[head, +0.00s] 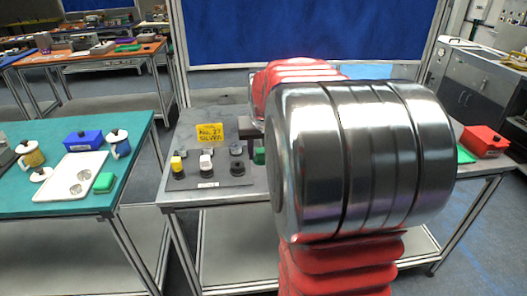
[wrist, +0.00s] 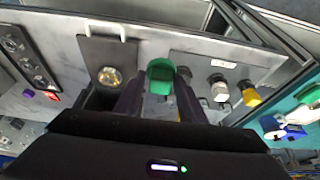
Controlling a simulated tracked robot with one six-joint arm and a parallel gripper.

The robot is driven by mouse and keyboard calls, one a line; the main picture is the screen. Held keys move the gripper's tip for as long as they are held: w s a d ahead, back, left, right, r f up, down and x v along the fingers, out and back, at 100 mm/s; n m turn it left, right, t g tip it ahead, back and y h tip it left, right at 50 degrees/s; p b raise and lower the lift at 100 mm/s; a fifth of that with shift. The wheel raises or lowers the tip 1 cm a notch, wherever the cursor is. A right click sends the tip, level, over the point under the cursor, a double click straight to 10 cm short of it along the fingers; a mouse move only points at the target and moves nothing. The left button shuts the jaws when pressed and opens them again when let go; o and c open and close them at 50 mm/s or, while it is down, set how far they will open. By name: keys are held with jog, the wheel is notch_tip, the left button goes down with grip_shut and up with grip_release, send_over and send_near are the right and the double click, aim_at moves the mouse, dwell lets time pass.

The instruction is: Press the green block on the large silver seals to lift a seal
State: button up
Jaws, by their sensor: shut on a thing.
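My gripper (wrist: 160,98) is shut on the green block (wrist: 160,76) in the wrist view, with dark fingers on both sides of it. The head view shows the green block (head: 259,156) small beside my arm, at the right edge of a dark board. I cannot tell whether the block touches the surface below. A shiny round silver or brassy piece (wrist: 109,77), possibly a large silver seal, lies left of the block on a dark plate in the wrist view. My arm hides much of the table in the head view.
The dark board (head: 225,181) bears several knobs, including yellow (head: 177,164) and white (head: 206,161) ones. A yellow sign (head: 210,134) reading "No. 27 SILVER" stands behind it. A red box (head: 485,142) sits at right. A teal table (head: 30,205) with mugs and a white tray stands at left.

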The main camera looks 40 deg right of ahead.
jog(key=w+a+f+n+y, duration=0.1)
jog(key=a+f, duration=0.4)
jog(key=a, duration=0.5)
jog(key=w+a+f+n, duration=0.3)
jog(key=w+a+f, duration=0.1)
jog(key=a, duration=0.6)
jog(key=w+a+f+n+y, duration=0.1)
jog(key=w+a+f+n, duration=0.1)
jog(key=a+f, duration=0.4)
jog(key=w+a, duration=0.1)
jog(key=a, duration=0.4)
jog(key=shift+w+f+n+t+y, duration=0.25)
jog(key=shift+f+n+t+y, duration=0.05)
jog(key=shift+f, duration=0.1)
